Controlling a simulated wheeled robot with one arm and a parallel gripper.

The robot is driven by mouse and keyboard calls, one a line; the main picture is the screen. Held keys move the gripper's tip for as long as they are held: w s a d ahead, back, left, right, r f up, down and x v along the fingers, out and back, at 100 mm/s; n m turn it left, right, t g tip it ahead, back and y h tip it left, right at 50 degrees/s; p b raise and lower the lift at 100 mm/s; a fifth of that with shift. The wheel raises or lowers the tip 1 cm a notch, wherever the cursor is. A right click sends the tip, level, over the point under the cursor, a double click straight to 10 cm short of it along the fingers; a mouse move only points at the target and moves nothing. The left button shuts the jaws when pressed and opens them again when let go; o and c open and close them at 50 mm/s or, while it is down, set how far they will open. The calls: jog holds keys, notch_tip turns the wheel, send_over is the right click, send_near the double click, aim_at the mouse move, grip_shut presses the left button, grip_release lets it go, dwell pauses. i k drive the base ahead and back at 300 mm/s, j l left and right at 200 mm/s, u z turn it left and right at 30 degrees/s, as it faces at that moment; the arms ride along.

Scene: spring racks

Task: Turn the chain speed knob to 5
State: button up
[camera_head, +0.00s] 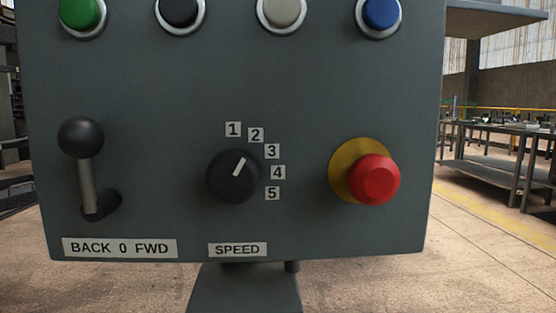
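The chain speed knob (232,177) is a round black dial in the lower middle of a grey control panel (330,90). Its white pointer line tilts up and to the right, toward the number 2 label (256,135). The number labels 1 to 5 curve around the knob from its top to its right side. The number 5 label (272,193) is at the lower right of the knob. A SPEED label (237,249) is below it. My gripper is not in view, and nothing touches the knob.
A lever with a black ball (81,137) stands left of the knob, above a BACK 0 FWD label (120,247). A red mushroom button (375,180) sticks out on the right. Green, black, white and blue buttons line the top. The space around the knob is clear.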

aim_at(232, 178)
jog(key=k, duration=1)
